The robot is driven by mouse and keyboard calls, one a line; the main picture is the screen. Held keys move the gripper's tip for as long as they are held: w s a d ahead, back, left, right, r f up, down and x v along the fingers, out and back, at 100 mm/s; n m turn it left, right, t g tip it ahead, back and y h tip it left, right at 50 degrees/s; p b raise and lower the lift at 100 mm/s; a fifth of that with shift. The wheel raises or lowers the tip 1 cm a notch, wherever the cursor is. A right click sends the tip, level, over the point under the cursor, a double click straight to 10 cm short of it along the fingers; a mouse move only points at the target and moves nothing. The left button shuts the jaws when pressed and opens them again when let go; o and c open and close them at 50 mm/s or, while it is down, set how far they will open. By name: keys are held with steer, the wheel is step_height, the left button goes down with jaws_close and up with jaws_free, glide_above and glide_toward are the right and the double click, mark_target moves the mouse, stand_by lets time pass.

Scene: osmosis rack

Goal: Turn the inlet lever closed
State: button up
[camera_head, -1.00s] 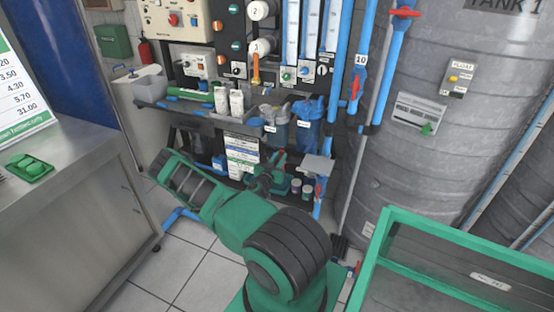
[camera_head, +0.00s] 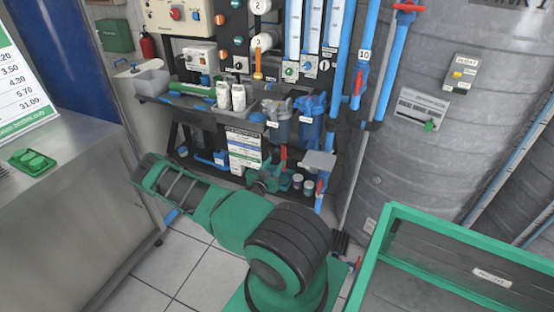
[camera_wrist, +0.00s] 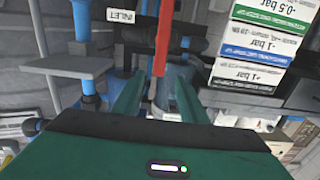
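The inlet lever (camera_wrist: 162,42) is a red bar in the wrist view, near the INLET label (camera_wrist: 120,15). It runs down from the top edge, and its lower end shows between my gripper's fingertips. My gripper (camera_wrist: 156,85) has its two green fingers apart, one on each side of the lever's end. I cannot tell whether either finger touches it. In the head view my gripper (camera_head: 265,180) is at the rack's lower part, close to a small red lever (camera_head: 283,153). The arm and gripper body hide much of that valve.
A grey plate (camera_head: 318,160) stands right of the gripper, with small jars (camera_head: 303,186) below it. Blue filter housings (camera_head: 311,118) hang above. A printed pressure sign (camera_head: 244,150) is close on the left. A green-framed bin (camera_head: 455,265) stands at front right.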

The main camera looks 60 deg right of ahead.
steer(key=shift+s+a, duration=0.2)
steer(key=shift+a, duration=1.15)
